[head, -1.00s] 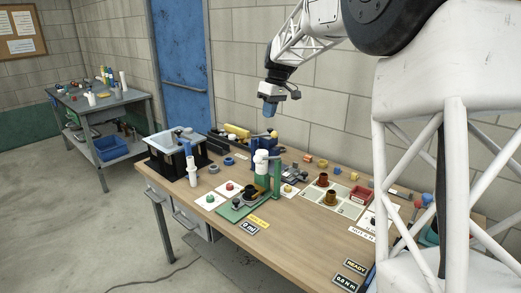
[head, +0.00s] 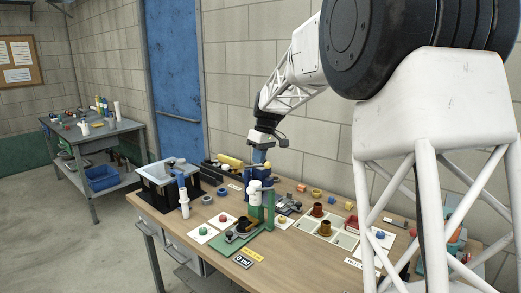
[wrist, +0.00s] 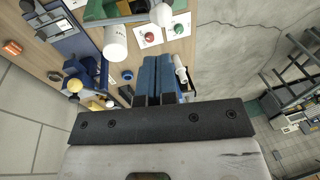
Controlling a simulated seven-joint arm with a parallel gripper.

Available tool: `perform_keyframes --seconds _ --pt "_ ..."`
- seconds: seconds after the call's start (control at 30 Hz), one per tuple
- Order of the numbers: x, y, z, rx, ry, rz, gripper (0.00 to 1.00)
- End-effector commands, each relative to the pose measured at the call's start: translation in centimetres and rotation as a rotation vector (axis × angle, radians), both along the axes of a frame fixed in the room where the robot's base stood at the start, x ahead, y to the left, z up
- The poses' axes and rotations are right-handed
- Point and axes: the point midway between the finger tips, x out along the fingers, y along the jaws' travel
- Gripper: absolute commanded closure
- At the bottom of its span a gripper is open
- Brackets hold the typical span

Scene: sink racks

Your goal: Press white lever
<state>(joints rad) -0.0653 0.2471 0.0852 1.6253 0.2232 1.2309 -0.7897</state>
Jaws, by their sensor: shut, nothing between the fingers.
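My gripper (head: 259,158) points down above the bench, behind the green dispenser stand (head: 269,208). Its blue fingers (wrist: 157,78) are together and empty in the wrist view. The stand carries a white upright cylinder (head: 254,190), which also shows in the wrist view (wrist: 115,43). There, a grey bar crosses beside the cylinder and ends in a small white knob (wrist: 161,15). The fingertips look apart from both. I cannot tell for sure which of these white parts is the lever. A display reading 0 ml (head: 243,262) lies in front of the stand.
A blue vise (head: 259,173) stands close below my gripper. A sink bin (head: 168,180) with a white and blue upright pipe (head: 183,198) is at left. Brown cups (head: 318,209) and small coloured parts fill the right. The wall is close behind the bench.

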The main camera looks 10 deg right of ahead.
Motion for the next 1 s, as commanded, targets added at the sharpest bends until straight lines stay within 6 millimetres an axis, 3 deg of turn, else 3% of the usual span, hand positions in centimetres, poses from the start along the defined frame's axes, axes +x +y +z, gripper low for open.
perform_keyframes --seconds 0.5,0.7,1.0 --pt "-0.3 1.5 -7.2 0.001 -0.001 0.000 1.00" --pt "-0.4 1.8 -8.4 0.001 -0.001 0.000 1.00" --pt "-0.4 1.8 -8.6 0.000 -0.001 0.000 1.00"
